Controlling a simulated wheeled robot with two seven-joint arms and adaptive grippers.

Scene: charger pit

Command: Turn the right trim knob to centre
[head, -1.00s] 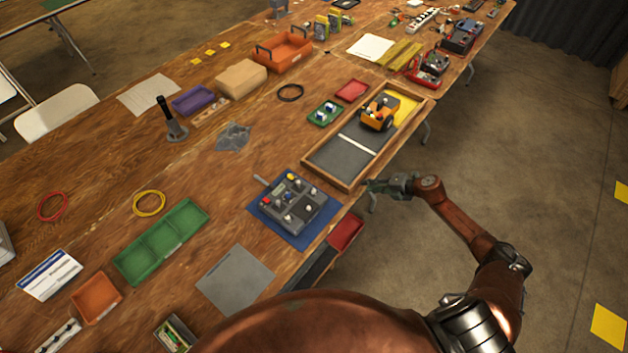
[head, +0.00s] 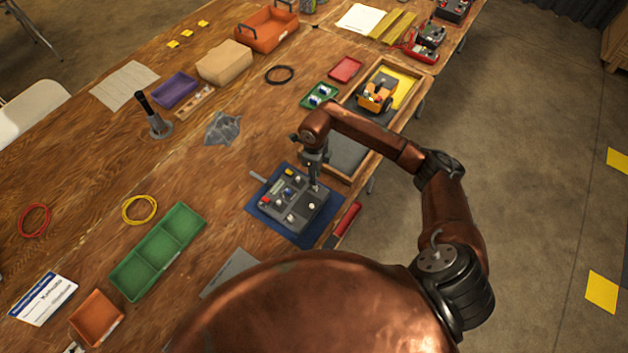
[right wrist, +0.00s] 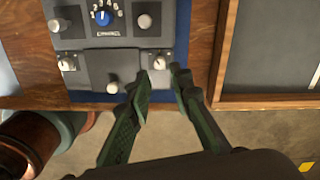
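The grey control box (head: 278,207) lies on a blue mat (head: 259,214) near the table's right edge. In the right wrist view, the right trim knob (right wrist: 160,62) is a small pale knob near the box's right edge; its exact angle is hard to read. A matching pale knob (right wrist: 67,64) sits on the left side. My right gripper (head: 314,186) points down over the box's far right part. In the right wrist view its two green fingers (right wrist: 161,77) are apart, with the knob showing just beyond the gap between the tips. My left gripper is out of view.
The box also carries a blue selector dial (right wrist: 103,18) and other pale knobs.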

